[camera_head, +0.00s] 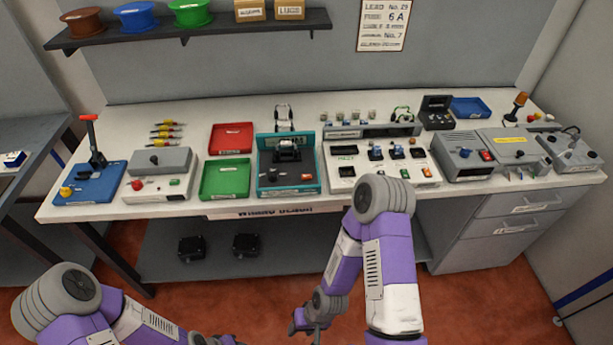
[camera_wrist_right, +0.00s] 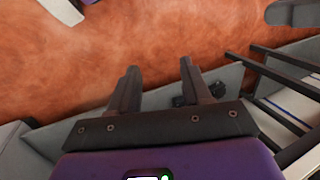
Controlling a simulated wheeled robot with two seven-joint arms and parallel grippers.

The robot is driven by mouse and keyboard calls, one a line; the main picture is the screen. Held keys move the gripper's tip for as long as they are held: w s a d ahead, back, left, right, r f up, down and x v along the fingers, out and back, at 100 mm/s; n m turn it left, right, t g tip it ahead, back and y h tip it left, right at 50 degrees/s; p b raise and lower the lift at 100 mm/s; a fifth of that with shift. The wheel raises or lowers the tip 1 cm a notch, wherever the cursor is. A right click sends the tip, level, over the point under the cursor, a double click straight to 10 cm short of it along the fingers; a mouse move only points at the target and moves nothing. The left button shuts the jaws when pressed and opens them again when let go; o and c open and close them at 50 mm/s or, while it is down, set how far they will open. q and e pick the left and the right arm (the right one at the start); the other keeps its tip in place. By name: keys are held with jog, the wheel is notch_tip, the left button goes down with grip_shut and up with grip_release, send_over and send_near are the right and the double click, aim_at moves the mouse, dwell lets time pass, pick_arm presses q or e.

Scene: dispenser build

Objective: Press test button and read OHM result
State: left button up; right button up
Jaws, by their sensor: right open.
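No OHM reading or test-button label is legible in the head view. Candidate devices on the bench are a teal station (camera_head: 263,177) with a dark unit and a red knob, a pale panel (camera_head: 345,185) with blue parts, a grey box (camera_head: 450,160) with a red switch, and a grey box (camera_head: 160,160) with a red button (camera_head: 137,185). My right gripper (camera_head: 303,325) hangs low in front of the bench, apart from all of them. In the right wrist view its two fingers (camera_wrist_right: 160,85) are spread and empty above the red floor. My left arm enters at the lower left; its gripper is out of frame.
The white bench (camera_head: 130,118) also holds a red tray (camera_head: 231,137), a green tray (camera_head: 225,179) and a blue lever press (camera_head: 92,187). A shelf (camera_head: 200,28) with spools hangs behind. A drawer unit (camera_head: 500,220) stands under the right end.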

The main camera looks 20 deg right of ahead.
grip_shut()
dwell(1.4)
